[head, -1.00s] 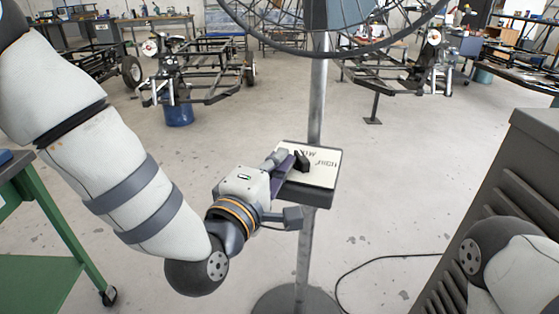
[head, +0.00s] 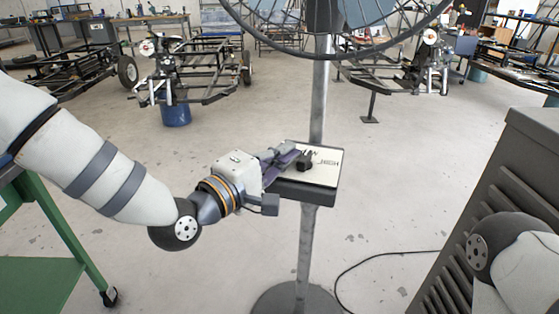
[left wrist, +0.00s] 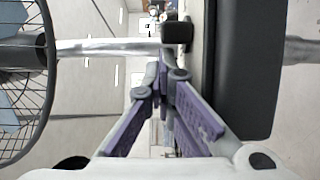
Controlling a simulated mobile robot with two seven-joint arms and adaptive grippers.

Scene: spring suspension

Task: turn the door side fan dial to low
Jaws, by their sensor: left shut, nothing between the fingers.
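The fan's control box (head: 325,190) is a dark box with a pale top plate, mounted on the fan's pole. The plate reads HIGH on its right; the other lettering is partly hidden by my gripper. The black dial (head: 306,161) stands up from the plate. My left gripper (head: 297,154) comes in from the left over the plate, its purple-padded fingers shut and empty, tips beside the dial. In the left wrist view the fingertips (left wrist: 162,68) meet, with the dial (left wrist: 177,32) just beyond and the box (left wrist: 245,70) to the right. Contact cannot be told. My right gripper is out of view.
The fan's pole (head: 318,105) carries the wire fan cage (head: 340,55) above the box and stands on a round base (head: 297,300). A grey louvred cabinet (head: 530,150) is at right, a green cart (head: 40,265) at left. A black cable (head: 385,256) lies on the floor.

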